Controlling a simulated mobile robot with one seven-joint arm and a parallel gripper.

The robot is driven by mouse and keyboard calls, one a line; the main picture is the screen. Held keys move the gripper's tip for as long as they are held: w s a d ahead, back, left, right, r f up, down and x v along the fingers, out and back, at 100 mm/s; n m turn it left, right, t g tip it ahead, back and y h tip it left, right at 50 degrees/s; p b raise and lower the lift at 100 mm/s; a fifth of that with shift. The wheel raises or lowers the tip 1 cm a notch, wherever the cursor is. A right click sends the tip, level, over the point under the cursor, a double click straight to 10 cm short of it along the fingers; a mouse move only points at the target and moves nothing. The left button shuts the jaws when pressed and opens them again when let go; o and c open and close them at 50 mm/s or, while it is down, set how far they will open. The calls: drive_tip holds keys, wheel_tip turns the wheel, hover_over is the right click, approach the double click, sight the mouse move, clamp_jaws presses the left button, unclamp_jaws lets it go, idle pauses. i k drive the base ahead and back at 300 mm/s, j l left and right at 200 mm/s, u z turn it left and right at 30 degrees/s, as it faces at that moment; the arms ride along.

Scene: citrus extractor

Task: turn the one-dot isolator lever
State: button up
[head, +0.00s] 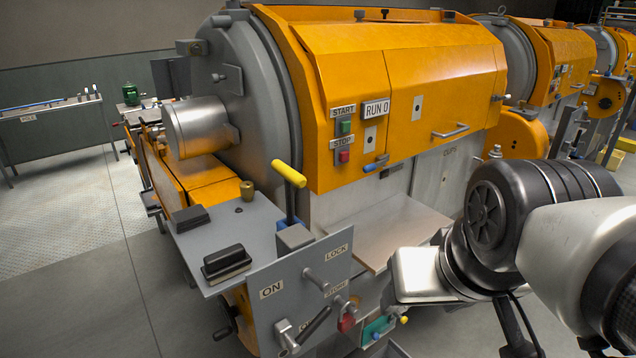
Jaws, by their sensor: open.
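A slanted grey isolator panel (275,265) with ON and LOCK labels stands at the front of the orange machine. Low on it, a lever with a black handle (318,322) points up and right from a metal hub (287,336). A bare metal peg (316,280) sticks out above it. A red padlock (347,319) hangs to the right of the lever. I cannot make out any dot marks, so I cannot tell which lever has one dot. My arm reaches in from the right, apart from the panel. I see no gripper fingers.
A lever with a yellow grip (289,174) stands upright behind the panel. A flat tray (390,235) juts out under the orange hood. Open floor lies to the left.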

sight(294, 346)
drive_tip(key=j+u, duration=0.2)
drive_tip(key=j, duration=0.3)
drive_tip(key=l+u, duration=0.55)
drive_tip(key=i+j, duration=0.15)
drive_tip(key=j, duration=0.15)
drive_tip(key=k+l, duration=0.15)
drive_tip(key=k+j+z, duration=0.2)
drive_tip(key=k+j, duration=0.5)
drive_tip(key=k, duration=0.15)
